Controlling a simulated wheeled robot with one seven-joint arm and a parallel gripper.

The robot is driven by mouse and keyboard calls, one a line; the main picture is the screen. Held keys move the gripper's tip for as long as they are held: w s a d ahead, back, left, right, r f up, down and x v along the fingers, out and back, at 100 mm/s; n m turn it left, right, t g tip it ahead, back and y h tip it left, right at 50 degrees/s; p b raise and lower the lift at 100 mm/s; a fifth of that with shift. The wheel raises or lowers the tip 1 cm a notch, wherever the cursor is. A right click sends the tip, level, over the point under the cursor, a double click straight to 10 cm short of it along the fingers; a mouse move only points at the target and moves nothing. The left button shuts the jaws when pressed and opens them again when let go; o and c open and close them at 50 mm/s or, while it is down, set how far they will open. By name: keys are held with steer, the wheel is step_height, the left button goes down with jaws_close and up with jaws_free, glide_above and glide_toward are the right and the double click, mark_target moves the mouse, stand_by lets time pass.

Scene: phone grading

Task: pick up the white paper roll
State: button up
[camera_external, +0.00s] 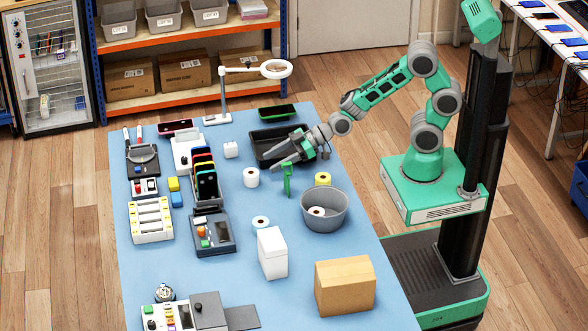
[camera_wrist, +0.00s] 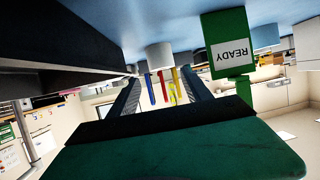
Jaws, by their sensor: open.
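A white paper roll (camera_external: 251,177) stands upright on the blue table, just left of my gripper's tips. In the wrist view, which is upside down, a white roll (camera_wrist: 159,57) shows ahead, between the lines of my two fingers. My gripper (camera_external: 276,166) is low over the table, pointing left, open and empty. Its fingers (camera_wrist: 160,82) are spread in the wrist view, apart from the roll. Other rolls are a whitish one (camera_external: 261,223) nearer the front, one (camera_external: 316,212) inside the grey bin, and a yellow one (camera_external: 323,179).
A green READY sign (camera_external: 287,180) stands close beside my gripper; it also shows in the wrist view (camera_wrist: 230,55). A black tray (camera_external: 262,150) lies behind the gripper. The grey bin (camera_external: 333,222), a white box (camera_external: 273,254) and a phone rack (camera_external: 205,198) stand around.

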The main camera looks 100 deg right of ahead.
mark_target(253, 172)
steer(key=x, duration=0.7)
steer(key=shift+w+a+f, duration=0.1)
steer(key=shift+w+a, duration=0.05)
steer(key=shift+w, duration=0.05)
steer(key=c, duration=1.2)
